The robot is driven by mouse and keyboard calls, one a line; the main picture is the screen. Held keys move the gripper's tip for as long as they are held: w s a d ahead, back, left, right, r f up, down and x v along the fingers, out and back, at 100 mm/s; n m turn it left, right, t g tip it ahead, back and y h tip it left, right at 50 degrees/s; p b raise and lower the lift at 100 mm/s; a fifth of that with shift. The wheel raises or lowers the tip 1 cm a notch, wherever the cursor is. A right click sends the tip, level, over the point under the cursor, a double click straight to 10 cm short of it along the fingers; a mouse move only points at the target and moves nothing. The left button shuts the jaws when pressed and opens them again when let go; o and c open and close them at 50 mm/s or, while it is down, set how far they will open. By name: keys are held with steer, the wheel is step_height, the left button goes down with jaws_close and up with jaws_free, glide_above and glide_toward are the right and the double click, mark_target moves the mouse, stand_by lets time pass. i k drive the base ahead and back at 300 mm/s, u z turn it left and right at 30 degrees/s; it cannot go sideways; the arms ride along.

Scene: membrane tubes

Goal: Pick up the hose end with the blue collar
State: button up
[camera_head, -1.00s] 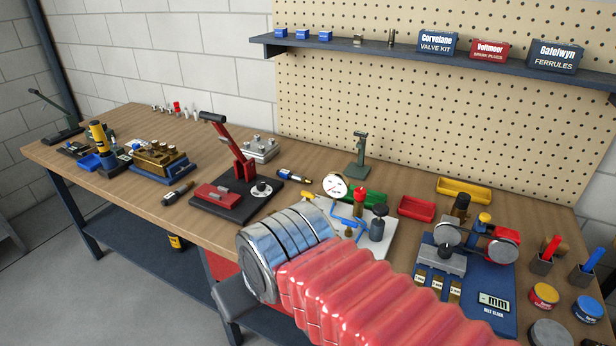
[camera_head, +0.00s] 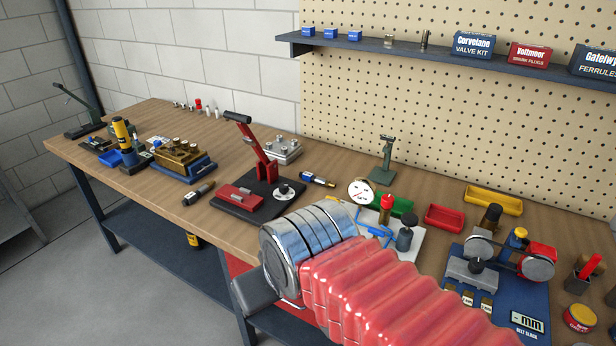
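A short dark piece with a blue band and a yellowish part (camera_head: 317,179) lies on the workbench (camera_head: 225,216), right of the red lever press. It is the likeliest match for the hose end with the blue collar, but it is too small to be sure. A second dark piece with a metal end (camera_head: 198,193) lies left of the press, near the front edge; I see no clear blue on it. My arm, with a red ribbed sleeve and silver rings, fills the lower middle. My gripper's fingers do not show, and nothing held is visible.
The red lever press (camera_head: 255,165) stands on a black base between the two pieces. A dial gauge (camera_head: 361,191), red bin (camera_head: 444,217), yellow bin (camera_head: 493,200) and blue belt block (camera_head: 500,290) are to the right. Bare wood shows along the front edge at left.

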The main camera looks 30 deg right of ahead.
mark_target(309, 177)
steer(key=i, duration=0.85)
